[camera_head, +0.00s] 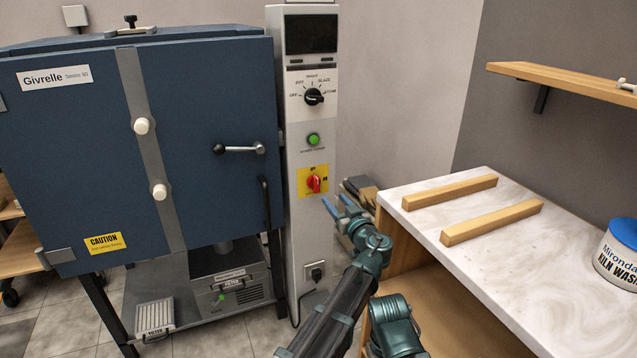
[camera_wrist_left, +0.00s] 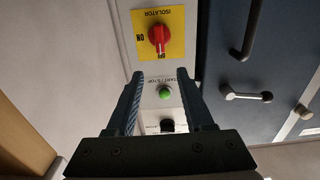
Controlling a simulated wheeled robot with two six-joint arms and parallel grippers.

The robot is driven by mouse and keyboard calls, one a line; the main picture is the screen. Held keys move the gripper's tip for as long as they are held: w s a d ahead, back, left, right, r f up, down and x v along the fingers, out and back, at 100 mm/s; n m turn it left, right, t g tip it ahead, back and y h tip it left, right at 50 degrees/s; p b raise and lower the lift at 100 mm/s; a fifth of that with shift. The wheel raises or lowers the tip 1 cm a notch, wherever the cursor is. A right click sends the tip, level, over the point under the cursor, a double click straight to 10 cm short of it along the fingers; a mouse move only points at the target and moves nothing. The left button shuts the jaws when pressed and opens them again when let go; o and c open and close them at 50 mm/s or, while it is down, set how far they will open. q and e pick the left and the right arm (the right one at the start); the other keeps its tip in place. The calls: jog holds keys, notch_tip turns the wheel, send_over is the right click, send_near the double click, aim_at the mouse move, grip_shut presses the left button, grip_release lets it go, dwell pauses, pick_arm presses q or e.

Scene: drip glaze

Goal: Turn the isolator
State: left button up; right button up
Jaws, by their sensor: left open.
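The isolator is a red rotary knob (camera_head: 314,184) on a yellow plate (camera_head: 303,190), low on the grey control column. In the left wrist view the red knob (camera_wrist_left: 158,36) shows upside down. Its grip stands about vertical, in line with the plate's top label, with ON to one side. My left gripper (camera_head: 334,207) is open and empty, a little right of and below the knob in the head view. In the left wrist view the knob lies beyond and between the fingertips (camera_wrist_left: 159,75), apart from them. My right gripper does not show.
The column also carries a green button (camera_head: 314,139) and a black selector dial (camera_head: 314,97). The blue kiln door (camera_head: 215,100) with its lever handle (camera_head: 240,149) is to the left. A marble-topped bench (camera_head: 480,205) with wooden bars stands close on the right.

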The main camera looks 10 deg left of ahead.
aim_at(318, 181)
pick_arm(q)
jog(key=x, duration=1.3)
jog(key=shift+s, duration=0.1)
jog(key=shift+c, duration=0.3)
grip_shut()
